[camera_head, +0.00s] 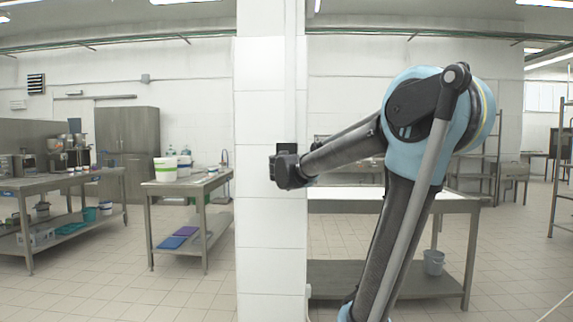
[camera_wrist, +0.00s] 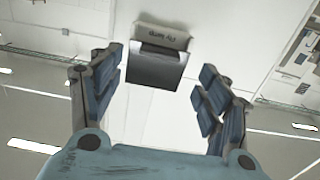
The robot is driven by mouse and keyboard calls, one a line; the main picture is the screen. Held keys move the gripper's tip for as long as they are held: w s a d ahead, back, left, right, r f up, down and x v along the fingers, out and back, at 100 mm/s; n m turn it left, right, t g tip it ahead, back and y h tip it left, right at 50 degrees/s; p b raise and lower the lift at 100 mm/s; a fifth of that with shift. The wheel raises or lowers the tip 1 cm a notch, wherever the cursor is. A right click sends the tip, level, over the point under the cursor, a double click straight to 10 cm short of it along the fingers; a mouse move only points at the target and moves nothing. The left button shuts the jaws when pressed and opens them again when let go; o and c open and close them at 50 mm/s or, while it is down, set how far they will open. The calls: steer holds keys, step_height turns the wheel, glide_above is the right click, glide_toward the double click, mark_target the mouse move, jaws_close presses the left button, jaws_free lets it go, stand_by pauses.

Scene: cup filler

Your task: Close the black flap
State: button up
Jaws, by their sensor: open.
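The white tiled pillar (camera_head: 270,80) stands straight ahead. A metal table (camera_head: 335,207) is behind my arm at right. A table with white buckets (camera_head: 165,168) and a longer bench (camera_head: 60,183) stand at left. Tiled floor (camera_head: 125,265) between them is clear.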

steer(key=w, duration=0.7)
steer(key=shift+d, duration=0.45)
steer(key=c, duration=1.5)
